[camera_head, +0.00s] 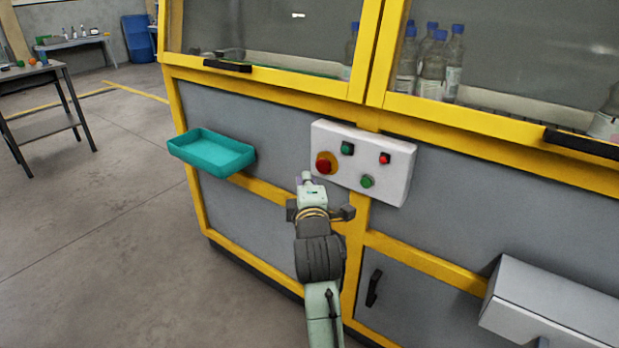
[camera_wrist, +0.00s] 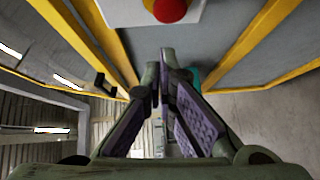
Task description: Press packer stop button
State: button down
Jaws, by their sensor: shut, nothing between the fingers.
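A white control panel (camera_head: 395,193) is fixed to the yellow-framed machine. It carries a large red mushroom button (camera_head: 325,163) on a yellow base, a small red button (camera_head: 384,158), a dark green button (camera_head: 347,149) and a brighter green button (camera_head: 367,181). No label is readable, so I cannot tell which one is named the packer stop. My gripper (camera_head: 306,177) is shut and empty, just below and left of the mushroom button in the head view. In the wrist view, the shut fingertips (camera_wrist: 166,52) appear below the red mushroom button (camera_wrist: 172,10), apart from it.
A teal tray (camera_head: 212,165) sticks out from the machine left of the panel. Bottles (camera_head: 453,70) with blue caps stand behind the glass above. A grey box (camera_head: 550,300) juts out at lower right. A dark table (camera_head: 42,118) stands at far left; floor between is clear.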

jog(key=s, duration=0.6)
jog(key=shift+d+b, duration=0.2)
jog(key=shift+b, duration=0.25)
